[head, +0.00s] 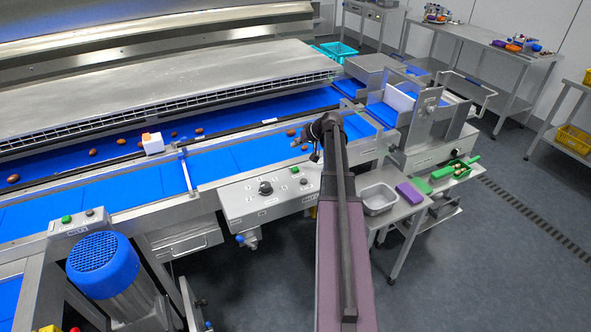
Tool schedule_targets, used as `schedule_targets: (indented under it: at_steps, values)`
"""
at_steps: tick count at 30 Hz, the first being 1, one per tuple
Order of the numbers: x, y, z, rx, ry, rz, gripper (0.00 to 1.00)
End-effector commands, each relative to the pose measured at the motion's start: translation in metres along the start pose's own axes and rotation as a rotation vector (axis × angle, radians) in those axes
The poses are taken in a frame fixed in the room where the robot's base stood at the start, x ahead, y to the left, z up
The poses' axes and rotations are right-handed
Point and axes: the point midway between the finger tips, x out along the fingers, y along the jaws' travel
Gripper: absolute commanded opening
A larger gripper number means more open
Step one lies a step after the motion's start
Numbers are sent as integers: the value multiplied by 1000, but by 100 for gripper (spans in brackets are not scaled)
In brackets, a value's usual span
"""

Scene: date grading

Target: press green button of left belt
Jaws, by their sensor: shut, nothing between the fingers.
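A small grey control box (80,225) sits on the frame at the lower left, beside the blue belt. It carries a green button (66,219) and a dark button (90,212) to its right. My arm reaches up from the bottom centre, and my gripper (303,143) is small and dark at its far end. The gripper looks shut and empty, over the belt's near edge, far to the right of the small box. A larger panel (240,205) at the centre front has a black knob (265,187) and a green button (304,181).
A blue motor (100,265) stands just below the small box. Brown dates lie on the far blue belt (225,122), near a white and orange block (152,143). Grey floor is free at right.

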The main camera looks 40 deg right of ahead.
Motion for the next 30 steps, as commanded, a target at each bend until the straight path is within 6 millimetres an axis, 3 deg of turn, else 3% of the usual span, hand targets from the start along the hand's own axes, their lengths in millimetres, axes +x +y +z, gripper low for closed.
schedule_targets:
  at_steps: [30]
  values:
    - [51, 38, 38, 1, 0, 1, 0]
